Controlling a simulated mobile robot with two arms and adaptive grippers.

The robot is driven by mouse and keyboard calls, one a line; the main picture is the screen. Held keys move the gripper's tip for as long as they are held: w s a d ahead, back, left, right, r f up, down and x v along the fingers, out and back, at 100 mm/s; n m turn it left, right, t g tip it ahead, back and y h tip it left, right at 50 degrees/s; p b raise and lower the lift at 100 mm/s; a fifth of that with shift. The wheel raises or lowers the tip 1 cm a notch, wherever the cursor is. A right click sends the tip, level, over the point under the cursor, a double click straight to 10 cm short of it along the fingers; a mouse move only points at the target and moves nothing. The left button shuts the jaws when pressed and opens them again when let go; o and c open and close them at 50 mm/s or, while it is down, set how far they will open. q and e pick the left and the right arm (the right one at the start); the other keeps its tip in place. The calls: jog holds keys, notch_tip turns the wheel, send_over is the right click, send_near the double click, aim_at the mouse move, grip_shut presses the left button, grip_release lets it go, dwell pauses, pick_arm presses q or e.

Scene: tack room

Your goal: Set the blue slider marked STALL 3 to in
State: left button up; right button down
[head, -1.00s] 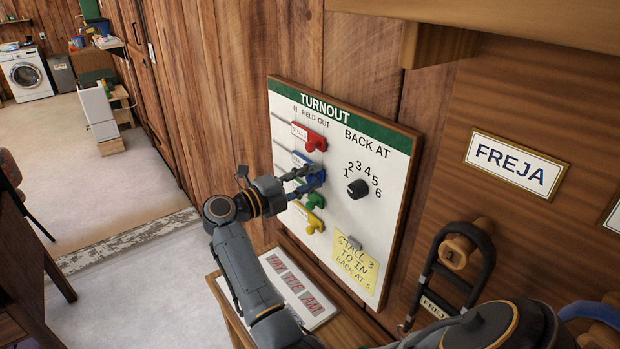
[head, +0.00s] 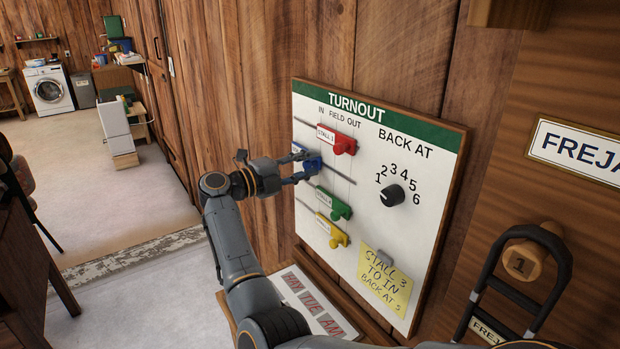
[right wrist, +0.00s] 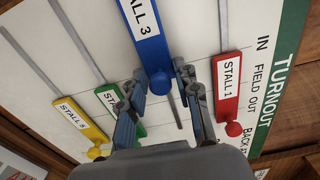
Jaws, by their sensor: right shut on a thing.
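The blue slider (head: 314,163) is on the white TURNOUT board (head: 430,170). In the right wrist view its STALL 3 label shows on the blue bar (right wrist: 150,45). Its knob sits left of the other sliders' knobs, toward the IN side; I cannot tell whether it is at the end of its slot. My right gripper (head: 306,169) is shut on the blue knob, with a finger on either side in the right wrist view (right wrist: 160,86). My left gripper is not in view.
A red slider (head: 343,144) is above the blue one; green (head: 340,210) and yellow (head: 339,239) sliders are below. A black dial (head: 392,195) and a yellow note (head: 384,282) are farther right. A looped strap (head: 515,290) hangs at the lower right.

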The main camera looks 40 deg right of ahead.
jog(key=shift+r, duration=0.15)
jog(key=c, duration=1.2)
grip_release()
jog(key=shift+w, duration=0.1)
jog(key=shift+o, duration=0.2)
jog(key=shift+w+d, duration=0.1)
jog(key=shift+d, duration=0.05)
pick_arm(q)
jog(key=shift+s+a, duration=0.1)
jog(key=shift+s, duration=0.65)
pick_arm(e)
jog(key=w+a, duration=0.1)
jog(key=a, duration=1.1)
jog(key=shift+w, duration=0.15)
jog(key=shift+f, duration=0.2)
